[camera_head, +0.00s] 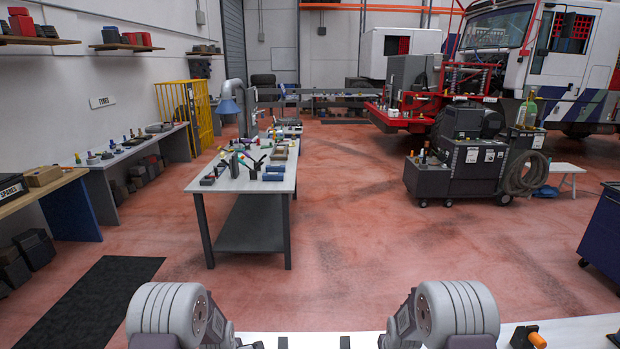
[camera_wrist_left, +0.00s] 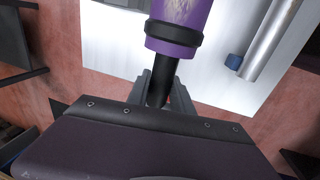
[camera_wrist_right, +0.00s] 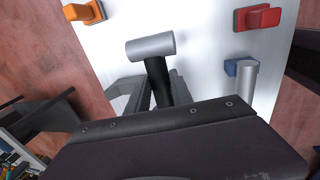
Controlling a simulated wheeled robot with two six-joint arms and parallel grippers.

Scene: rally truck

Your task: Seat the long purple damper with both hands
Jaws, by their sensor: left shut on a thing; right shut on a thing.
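The purple damper (camera_wrist_left: 182,22) has a purple body, a black collar and a black rod end. It runs out of the top of the left wrist view. My left gripper (camera_wrist_left: 158,88) is shut on its black end just below the collar. In the right wrist view my right gripper (camera_wrist_right: 158,92) is shut on a black shaft with a grey cross-cylinder (camera_wrist_right: 151,46) on top. I take this as the damper's other end, but the middle is out of view. Both are over a white surface (camera_wrist_right: 190,20); whether the damper touches it cannot be told.
An orange piece (camera_wrist_right: 84,12) and a red block (camera_wrist_right: 258,18) are on the white surface. Beyond, a workbench (camera_head: 240,184) carries many parts, a dark trolley (camera_head: 465,175) stands right, and red floor between is clear.

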